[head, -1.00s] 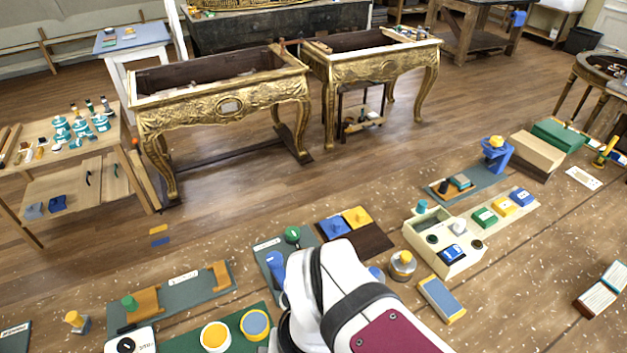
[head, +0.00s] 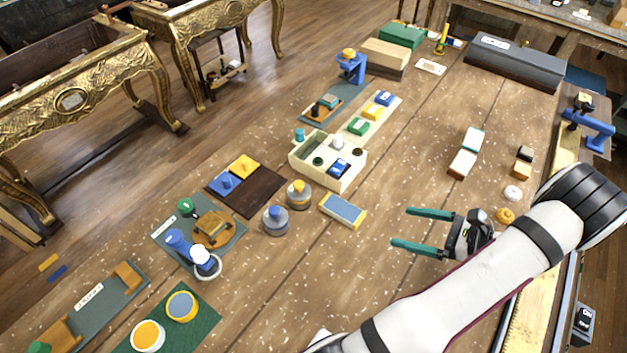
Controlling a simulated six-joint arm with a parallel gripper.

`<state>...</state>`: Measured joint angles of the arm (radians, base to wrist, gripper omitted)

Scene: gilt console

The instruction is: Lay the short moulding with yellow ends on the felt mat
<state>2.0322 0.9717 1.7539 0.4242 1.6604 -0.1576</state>
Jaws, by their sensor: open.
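A short block with a blue top and yellow ends (head: 343,210) lies flat on the wooden worktop in the head view. It is the only piece there that looks like the short moulding, but I cannot be sure. A dark green mat (head: 206,318) at the lower left carries two round tins; whether it is the felt mat is unclear. My gripper (head: 401,228) is open with its two teal fingers apart and pointing left. It is empty, to the right of the blue and yellow block and apart from it.
Two pale mouldings (head: 463,163) lie behind my gripper. Grey and yellow pots (head: 276,221) and a cream divided box (head: 310,160) stand left of it. A long grey case (head: 515,60) is at the back right. The worktop between the gripper and the block is bare.

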